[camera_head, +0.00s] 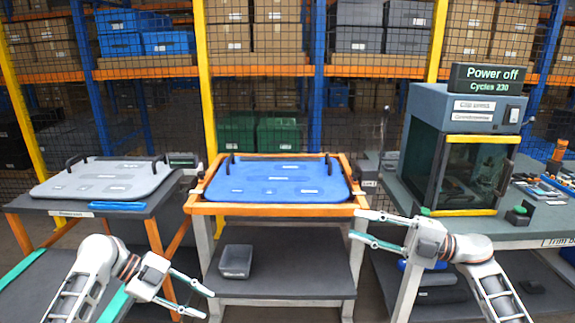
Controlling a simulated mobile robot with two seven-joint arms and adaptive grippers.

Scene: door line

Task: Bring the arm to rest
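My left arm (93,275) comes in from the lower left, white with dark joints. My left gripper (207,304) points right, in front of the middle cart's lower shelf. Its two fingers are apart with nothing between them. My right arm (470,252) comes in from the lower right. My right gripper (354,225) points left, near the right front corner of the middle cart in the picture. Its fingers are spread and empty. I cannot tell whether its fingertips touch the cart's edge.
A blue panel (268,181) lies on the orange-framed cart (280,209), with a grey bin (236,261) below. A grey panel (103,181) lies on the left table (60,204). A machine reading "Power off" (470,150) stands on the right bench (525,231). Mesh fencing and shelving stand behind.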

